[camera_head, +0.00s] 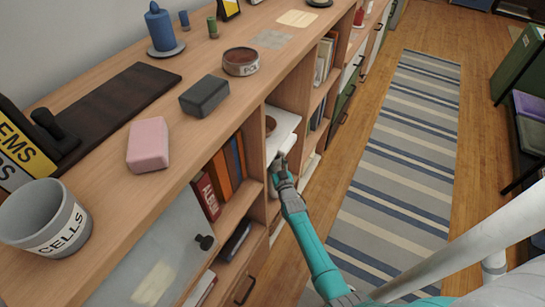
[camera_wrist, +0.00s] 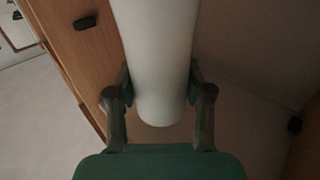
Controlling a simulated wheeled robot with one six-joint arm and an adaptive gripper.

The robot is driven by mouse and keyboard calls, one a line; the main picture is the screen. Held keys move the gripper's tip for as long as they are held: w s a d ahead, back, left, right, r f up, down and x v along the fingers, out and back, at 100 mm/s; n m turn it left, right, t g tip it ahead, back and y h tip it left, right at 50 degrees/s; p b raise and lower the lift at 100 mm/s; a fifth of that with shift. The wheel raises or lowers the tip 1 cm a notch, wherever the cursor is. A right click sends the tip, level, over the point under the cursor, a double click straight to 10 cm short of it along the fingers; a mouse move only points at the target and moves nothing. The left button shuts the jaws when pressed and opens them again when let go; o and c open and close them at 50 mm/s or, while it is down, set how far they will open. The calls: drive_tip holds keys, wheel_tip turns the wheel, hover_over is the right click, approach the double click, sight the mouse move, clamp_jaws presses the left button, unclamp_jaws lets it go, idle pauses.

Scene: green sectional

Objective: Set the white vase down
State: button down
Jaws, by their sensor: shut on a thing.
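The white vase (camera_wrist: 155,60) shows in the wrist view as a smooth, pale cylinder with a rounded end, between the two fingers. My gripper (camera_wrist: 158,100) is shut on it, with one finger on each side. In the head view my gripper (camera_head: 280,167) is at the front opening of a cubby in the wooden shelf unit, below its top. A white surface (camera_head: 284,122) shows in that cubby just beyond the gripper. The vase is hard to tell apart there, and I cannot tell whether it touches anything below.
The wooden shelf unit (camera_head: 262,85) carries a pink block (camera_head: 148,145), a dark grey block (camera_head: 204,95), a round tin (camera_head: 240,62) and a grey cup (camera_head: 45,222) on top. Books (camera_head: 222,175) stand left of my gripper. A striped rug (camera_head: 400,165) lies on open floor to the right.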

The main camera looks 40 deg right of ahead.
idle(0.4)
drive_tip(key=shift+c, duration=2.3)
unclamp_jaws()
drive_tip(key=shift+f, duration=0.15)
drive_tip(key=s+a+r+n+y, duration=0.1)
drive_tip(key=s+a, duration=0.6)
drive_tip(key=s, duration=0.3)
drive_tip(key=s+a+r+n+y, duration=0.1)
drive_tip(key=s+a+r+y, duration=0.1)
drive_tip(key=s+a, duration=0.7)
drive_tip(key=s+a+r+y, duration=0.1)
drive_tip(key=s+a, duration=0.4)
drive_tip(key=s, duration=0.7)
drive_tip(key=s+a+r+n+y, duration=0.1)
drive_tip(key=s+a+r, duration=0.2)
drive_tip(key=s+r, duration=0.5)
drive_tip(key=s+a+r+n+g+y, duration=0.1)
drive_tip(key=s+a+r+n+y, duration=0.1)
drive_tip(key=s+r, duration=0.6)
wheel_tip(320, 180, up, 2)
drive_tip(key=shift+s+a+r+g+y, duration=0.1)
drive_tip(key=shift+s+a+g+y, duration=0.25)
drive_tip(key=shift+a, duration=0.3)
